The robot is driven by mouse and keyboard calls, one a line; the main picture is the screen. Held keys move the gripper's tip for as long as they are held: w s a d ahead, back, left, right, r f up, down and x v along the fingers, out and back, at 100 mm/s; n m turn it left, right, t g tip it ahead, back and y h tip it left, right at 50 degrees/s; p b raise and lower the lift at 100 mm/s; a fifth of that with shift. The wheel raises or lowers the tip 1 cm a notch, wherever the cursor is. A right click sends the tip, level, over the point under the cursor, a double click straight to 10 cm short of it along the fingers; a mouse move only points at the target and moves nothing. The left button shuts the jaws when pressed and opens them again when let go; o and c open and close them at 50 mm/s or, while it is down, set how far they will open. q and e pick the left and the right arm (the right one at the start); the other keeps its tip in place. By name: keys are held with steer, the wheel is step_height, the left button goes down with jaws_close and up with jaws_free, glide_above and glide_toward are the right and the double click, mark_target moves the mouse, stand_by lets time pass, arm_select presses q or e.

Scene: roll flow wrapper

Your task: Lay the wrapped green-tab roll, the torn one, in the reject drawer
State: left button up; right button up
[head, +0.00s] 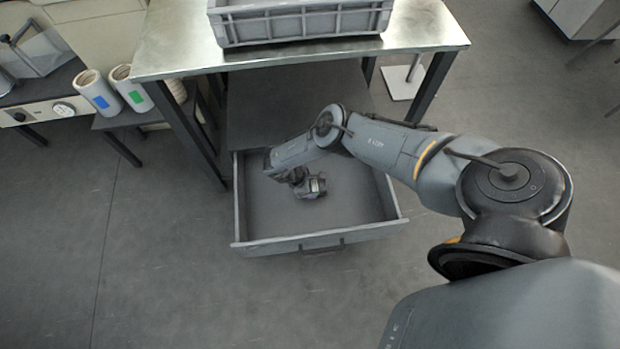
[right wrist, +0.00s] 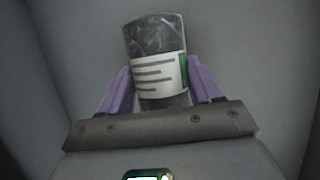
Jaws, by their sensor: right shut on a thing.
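The reject drawer (head: 290,242) is a grey open drawer pulled out below the metal table. My right gripper (head: 310,187) is down inside it. In the right wrist view its purple fingers stand either side of a dark, shiny wrapped roll (right wrist: 150,38), shut on it. The roll has a white label with dark lines and a green tab at its right edge. I cannot make out a tear. Grey drawer surfaces surround the roll; I cannot tell whether it touches the floor. In the head view my wrist and gripper hide it. My left gripper is out of view.
A grey crate (head: 300,22) stands on the metal table (head: 430,35) above the drawer. Two white rolls, one with a blue label (head: 100,95) and one with a green label (head: 127,85), stand on a low stand at left. The drawer floor right of my gripper is clear.

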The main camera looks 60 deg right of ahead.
steer(key=shift+f, duration=0.15)
steer(key=o, duration=1.6)
steer(key=shift+o, duration=0.2)
steer(key=p+v, duration=0.6)
steer(key=v, duration=0.3)
steer(key=shift+r, duration=0.2)
steer(key=shift+p+v, duration=0.6)
steer(key=shift+v, duration=0.15)
